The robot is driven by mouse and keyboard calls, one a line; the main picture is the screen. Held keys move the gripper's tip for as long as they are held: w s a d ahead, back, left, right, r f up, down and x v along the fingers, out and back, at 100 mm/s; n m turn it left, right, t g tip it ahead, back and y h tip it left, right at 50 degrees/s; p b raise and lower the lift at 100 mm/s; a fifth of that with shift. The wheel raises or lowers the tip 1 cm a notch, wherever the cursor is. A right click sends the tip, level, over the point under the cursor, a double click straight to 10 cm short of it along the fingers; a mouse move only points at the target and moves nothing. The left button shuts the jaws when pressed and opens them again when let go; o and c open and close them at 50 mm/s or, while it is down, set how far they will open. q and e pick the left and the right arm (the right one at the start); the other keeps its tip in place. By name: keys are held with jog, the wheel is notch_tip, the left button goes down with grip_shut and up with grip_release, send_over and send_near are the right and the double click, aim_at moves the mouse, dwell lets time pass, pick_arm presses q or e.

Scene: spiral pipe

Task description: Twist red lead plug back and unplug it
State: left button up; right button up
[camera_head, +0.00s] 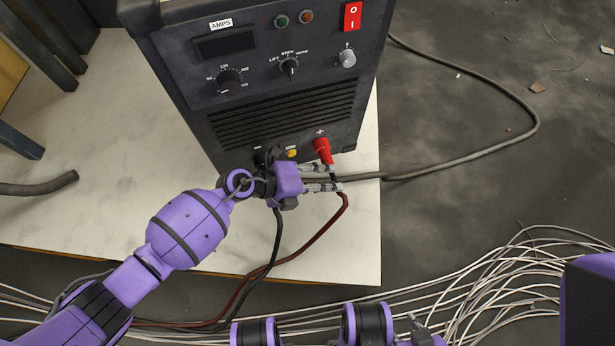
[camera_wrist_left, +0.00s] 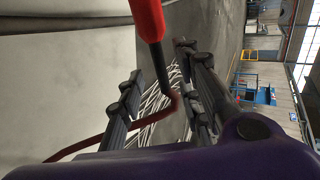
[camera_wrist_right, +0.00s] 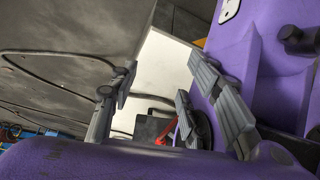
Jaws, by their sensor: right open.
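The red lead plug (camera_head: 322,151) sits at the plus socket, low on the front of the dark welding machine (camera_head: 270,90). Its dark red lead (camera_head: 320,237) hangs down from it and runs left over the white table. My left gripper (camera_head: 334,178) is just below the plug. In the left wrist view the plug (camera_wrist_left: 148,18) and its black sleeve come down between the spread fingers, with a visible gap, so the gripper looks open around it. My right gripper (camera_wrist_right: 158,88) is open and empty in its wrist view, fingers wide apart.
The white table (camera_head: 90,130) carries the machine. A black lead (camera_head: 276,235) hangs near my left wrist. A thick grey cable (camera_head: 470,163) passes behind the left fingers. Loose white cables (camera_head: 480,280) lie on the floor, at right and front. Bare table lies at left.

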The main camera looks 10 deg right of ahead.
pick_arm(q)
jog(key=shift+x, duration=1.05)
pick_arm(e)
jog(key=shift+w+f, duration=0.3)
jog(key=shift+w, duration=0.45)
pick_arm(q)
grip_shut()
jog(key=shift+b, duration=0.3)
